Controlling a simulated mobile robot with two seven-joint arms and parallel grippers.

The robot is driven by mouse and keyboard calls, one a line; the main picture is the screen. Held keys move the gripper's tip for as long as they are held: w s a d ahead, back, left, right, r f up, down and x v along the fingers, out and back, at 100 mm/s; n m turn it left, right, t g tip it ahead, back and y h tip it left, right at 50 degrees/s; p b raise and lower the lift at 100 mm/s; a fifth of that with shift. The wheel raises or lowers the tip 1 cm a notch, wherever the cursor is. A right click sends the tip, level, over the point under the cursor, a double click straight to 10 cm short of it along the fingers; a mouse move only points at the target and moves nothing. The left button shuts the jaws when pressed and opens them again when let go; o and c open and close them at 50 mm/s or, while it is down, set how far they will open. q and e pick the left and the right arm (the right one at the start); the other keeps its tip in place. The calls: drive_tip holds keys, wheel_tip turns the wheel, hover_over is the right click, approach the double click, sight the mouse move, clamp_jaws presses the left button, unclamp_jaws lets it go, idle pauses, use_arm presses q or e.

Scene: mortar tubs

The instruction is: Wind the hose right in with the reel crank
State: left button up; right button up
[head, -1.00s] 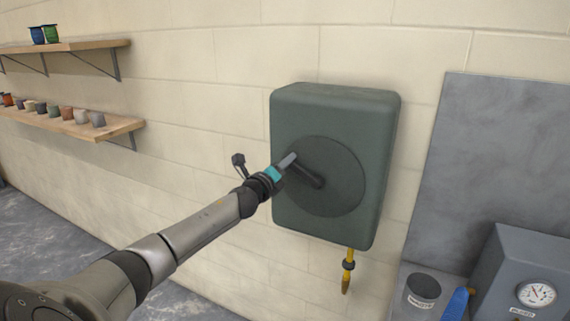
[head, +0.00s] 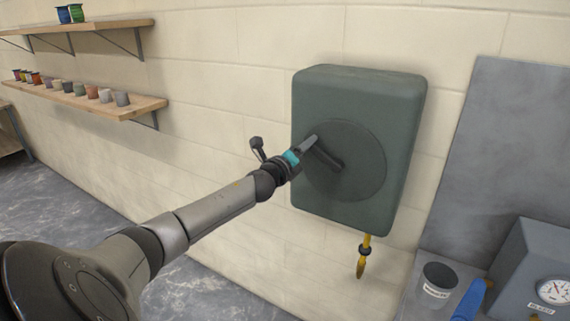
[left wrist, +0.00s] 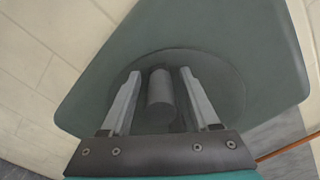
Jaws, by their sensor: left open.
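The hose reel (head: 352,95) is a dark green box on the block wall, with a round disc (head: 366,150) on its front. The dark crank (head: 327,159) sticks out from the disc. A short yellow hose end (head: 361,262) with a dark collar hangs below the box. My left gripper (head: 312,141) is at the crank. In the left wrist view my left gripper (left wrist: 160,74) is open, with a finger on each side of the crank's round grip (left wrist: 160,97) and small gaps beside it. My right gripper is not in view.
Wooden shelves (head: 110,106) with small coloured pots stand on the wall at left. At lower right are a dark cup (head: 437,285), a blue object (head: 470,301) and a grey gauge box (head: 545,255) before a grey panel (head: 500,150). Wall around the reel is clear.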

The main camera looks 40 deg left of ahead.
use_arm(q)
drive_tip(key=v, duration=1.4)
drive_tip(key=shift+b, duration=0.4)
